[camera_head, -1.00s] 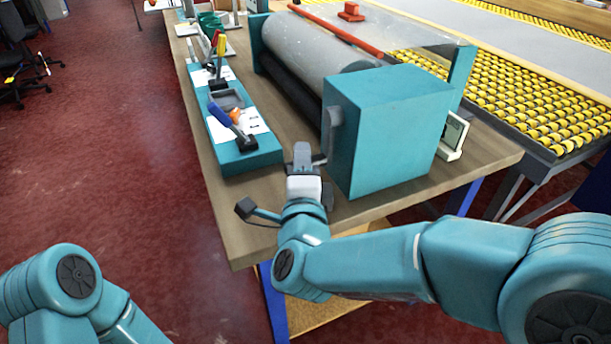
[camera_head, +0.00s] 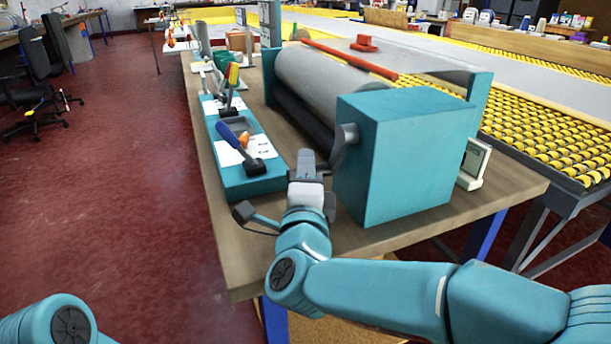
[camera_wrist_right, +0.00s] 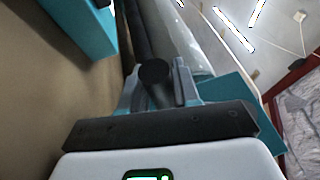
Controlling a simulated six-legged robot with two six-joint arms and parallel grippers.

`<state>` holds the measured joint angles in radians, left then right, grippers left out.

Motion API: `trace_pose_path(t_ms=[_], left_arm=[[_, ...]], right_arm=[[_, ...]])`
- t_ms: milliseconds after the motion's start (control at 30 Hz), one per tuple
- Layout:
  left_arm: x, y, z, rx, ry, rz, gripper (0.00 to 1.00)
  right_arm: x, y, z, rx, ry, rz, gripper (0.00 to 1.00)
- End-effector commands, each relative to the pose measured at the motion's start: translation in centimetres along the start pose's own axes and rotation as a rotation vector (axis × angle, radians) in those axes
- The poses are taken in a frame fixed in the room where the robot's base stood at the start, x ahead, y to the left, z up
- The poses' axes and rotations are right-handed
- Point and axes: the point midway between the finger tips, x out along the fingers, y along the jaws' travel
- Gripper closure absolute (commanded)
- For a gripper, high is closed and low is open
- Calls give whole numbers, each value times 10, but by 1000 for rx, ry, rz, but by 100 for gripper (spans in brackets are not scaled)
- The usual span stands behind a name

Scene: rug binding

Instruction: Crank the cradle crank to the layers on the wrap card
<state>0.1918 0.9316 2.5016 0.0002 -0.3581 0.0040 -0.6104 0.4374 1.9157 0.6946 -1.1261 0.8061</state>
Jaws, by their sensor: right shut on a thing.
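The cradle has a grey roller (camera_head: 318,82) and a teal end box (camera_head: 408,158) on the wooden bench. The crank's grey arm (camera_head: 345,146) shows at the box's left side. My right gripper (camera_head: 305,163) is beside it, over the bench. In the right wrist view the dark round crank handle (camera_wrist_right: 154,74) sits between the fingers of my right gripper (camera_wrist_right: 157,88), which is shut on it. A small white-framed card (camera_head: 474,162), perhaps the wrap card, stands right of the box; its writing is too small to read. My left gripper is out of view.
A long teal tray (camera_head: 252,185) with papers, a blue-handled tool (camera_head: 236,142) and a yellow-handled tool (camera_head: 232,82) lies close left of my right gripper. A red block (camera_head: 364,43) is at the cradle's back. Yellow roller tables (camera_head: 545,125) stand right. Red floor is open at left.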

Motion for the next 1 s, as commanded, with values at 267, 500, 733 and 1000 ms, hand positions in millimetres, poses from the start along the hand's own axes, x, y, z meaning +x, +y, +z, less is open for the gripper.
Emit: trace_pose_path(t_ms=[267,500,733,1000], left_arm=[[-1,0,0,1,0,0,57],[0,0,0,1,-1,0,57],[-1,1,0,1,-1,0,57],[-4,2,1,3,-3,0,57]], right_arm=[[0,-6,-1,4,3,-12,48],[0,-3,0,2,2,-6,48],[-27,-3,1,2,-2,-3,48],[-89,-4,1,3,-3,-6,48]])
